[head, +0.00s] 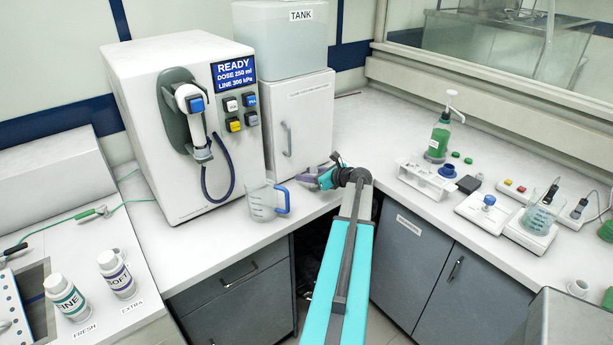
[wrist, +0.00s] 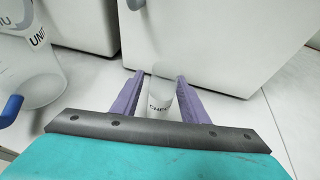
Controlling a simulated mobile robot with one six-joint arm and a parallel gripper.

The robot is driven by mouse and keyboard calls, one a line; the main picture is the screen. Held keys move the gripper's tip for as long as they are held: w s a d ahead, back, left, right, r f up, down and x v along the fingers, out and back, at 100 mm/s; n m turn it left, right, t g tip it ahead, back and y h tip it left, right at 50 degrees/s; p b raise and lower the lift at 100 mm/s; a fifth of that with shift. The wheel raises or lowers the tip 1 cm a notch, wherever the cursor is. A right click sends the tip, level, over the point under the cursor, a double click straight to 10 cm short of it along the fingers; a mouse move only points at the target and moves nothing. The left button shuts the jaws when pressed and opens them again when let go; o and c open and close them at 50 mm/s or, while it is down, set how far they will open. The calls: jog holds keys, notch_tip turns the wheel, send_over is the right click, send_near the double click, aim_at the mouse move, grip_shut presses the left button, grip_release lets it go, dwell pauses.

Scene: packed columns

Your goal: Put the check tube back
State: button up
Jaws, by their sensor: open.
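The check tube (wrist: 160,97), a small clear tube with a black-lettered label, stands between my gripper's two purple fingers in the wrist view. It is on the white counter in front of a white cabinet. My gripper (wrist: 162,100) is open, with one finger on each side of the tube. I cannot tell whether either finger touches it. In the head view my gripper (head: 318,174) is low over the counter by the cabinet, and the tube cannot be made out there. A white rack (head: 428,180) stands on the right counter.
A clear jug (head: 263,202) with a blue handle stands left of my gripper; it also shows in the wrist view (wrist: 32,70). The white cabinet (head: 303,125) under the tank is close behind. A green pump bottle (head: 438,138) and small devices occupy the right counter.

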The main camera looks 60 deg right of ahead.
jog(key=shift+s+a+r, duration=0.1)
jog(key=shift+s, duration=0.35)
jog(key=b+v, duration=0.3)
jog(key=v, duration=0.8)
jog(key=shift+b, duration=0.3)
jog(key=shift+r, duration=0.15)
